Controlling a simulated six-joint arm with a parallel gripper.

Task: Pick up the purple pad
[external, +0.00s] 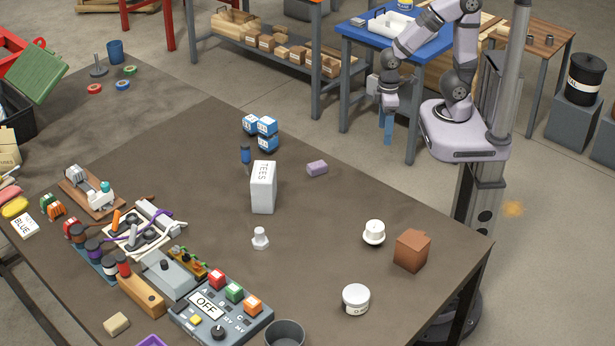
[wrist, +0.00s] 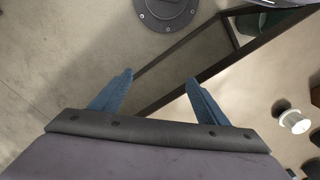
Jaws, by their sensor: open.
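The purple pad (external: 317,168) is a small lilac block lying on the dark table, right of the white TEES box (external: 263,187). I cannot make it out in the wrist view. My gripper (external: 388,128) hangs fingers down, beyond the table's far right edge, above and right of the pad and well apart from it. In the wrist view my gripper (wrist: 159,77) shows two blue fingers spread apart with nothing between them.
Blue-and-white boxes (external: 261,130) stand left of the pad. A white flanged part (external: 374,232), a brown block (external: 412,250) and a white jar (external: 356,299) stand toward the right. A control box (external: 221,312) sits at the front. Table around the pad's right side is clear.

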